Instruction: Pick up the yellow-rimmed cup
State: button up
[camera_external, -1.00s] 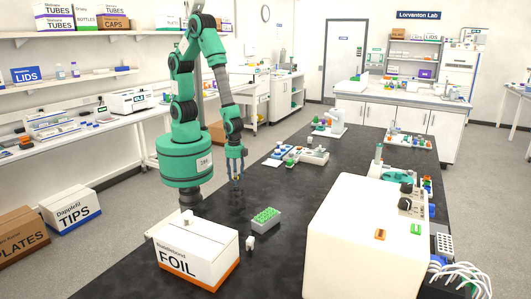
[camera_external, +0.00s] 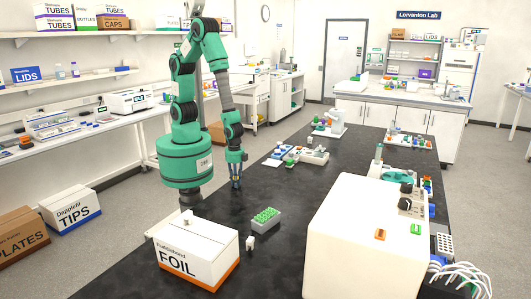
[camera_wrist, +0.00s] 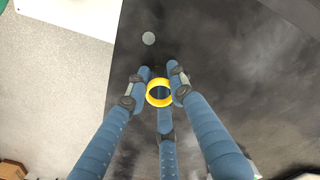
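The yellow-rimmed cup (camera_wrist: 159,93) shows in the wrist view as a yellow ring with a dark inside, seen from above. My gripper (camera_wrist: 159,78) has blue-grey fingers around it: one on the left, one on the right and one on the near side. The left and right fingers lie very close to the rim. Whether they touch the cup is not clear. In the external view my gripper (camera_external: 236,184) points straight down at the left edge of the black bench. The cup is too small or hidden by the fingers there.
A grey rack with green tops (camera_external: 265,218), a small white item (camera_external: 250,243) and the FOIL box (camera_external: 198,250) stand nearer the camera. A large white machine (camera_external: 366,240) is at right. A grey disc (camera_wrist: 148,38) lies beyond the cup. The bench around my gripper is mostly clear.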

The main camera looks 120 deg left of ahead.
jog(key=shift+c, duration=1)
jog(key=shift+r, duration=0.1)
jog(key=shift+r, duration=0.55)
jog(key=shift+s+a+r+p, duration=0.1)
jog(key=shift+s+r+p, duration=0.2)
jog(key=shift+r, duration=0.35)
jog(key=shift+s+r+p, duration=0.2)
jog(key=shift+s+r, duration=0.05)
jog(key=shift+r, duration=0.35)
jog(key=s+a+r+p, duration=0.1)
jog(key=s+a, duration=0.2)
jog(key=s, duration=1.1)
jog(key=shift+s, duration=0.3)
jog(key=shift+r, duration=0.1)
